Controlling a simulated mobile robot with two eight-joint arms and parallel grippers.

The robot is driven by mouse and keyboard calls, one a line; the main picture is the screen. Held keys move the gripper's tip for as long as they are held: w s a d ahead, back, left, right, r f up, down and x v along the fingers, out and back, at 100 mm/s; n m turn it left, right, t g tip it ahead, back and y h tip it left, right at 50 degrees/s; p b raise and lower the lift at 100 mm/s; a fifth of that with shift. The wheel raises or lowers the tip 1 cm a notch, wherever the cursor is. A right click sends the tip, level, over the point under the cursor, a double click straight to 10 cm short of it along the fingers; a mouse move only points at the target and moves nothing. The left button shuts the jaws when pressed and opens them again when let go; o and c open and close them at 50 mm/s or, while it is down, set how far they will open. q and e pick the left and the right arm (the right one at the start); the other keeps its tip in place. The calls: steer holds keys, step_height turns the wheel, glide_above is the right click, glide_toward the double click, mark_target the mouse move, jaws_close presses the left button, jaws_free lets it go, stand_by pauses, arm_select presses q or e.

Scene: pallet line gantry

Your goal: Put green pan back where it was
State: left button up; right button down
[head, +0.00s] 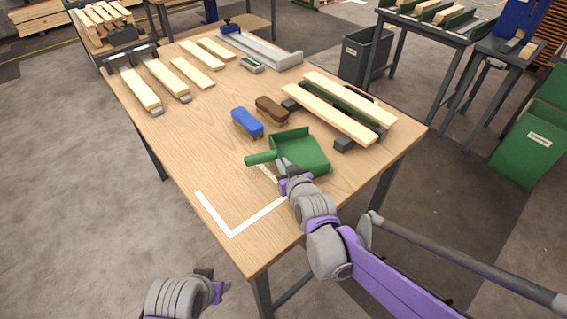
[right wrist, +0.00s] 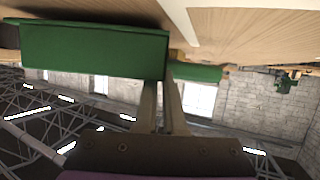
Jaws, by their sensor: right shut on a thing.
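The green pan (head: 308,154), a dustpan with a short handle (head: 262,158), is at the near right part of the wooden table. Its handle points left. My right gripper (head: 284,166) is shut on the green pan near where the handle meets the tray. In the right wrist view the pan (right wrist: 95,48) is close to the tabletop; I cannot tell whether it touches. A white tape outline (head: 232,232) lies on the table to the lower left of the pan. My left gripper (head: 213,284) is low in the head view, off the table's near left side; its jaws are unclear.
A blue brush (head: 247,122) and a brown brush (head: 271,109) lie just behind the pan. Planks on a dark frame (head: 340,106) stand to the right. Several more planks (head: 165,77) and a grey channel (head: 262,49) lie farther back.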

steer(key=shift+f+b, duration=0.45)
steer(key=shift+f, duration=0.05)
stand_by(0.3)
steer(key=c, duration=0.9)
jaws_free()
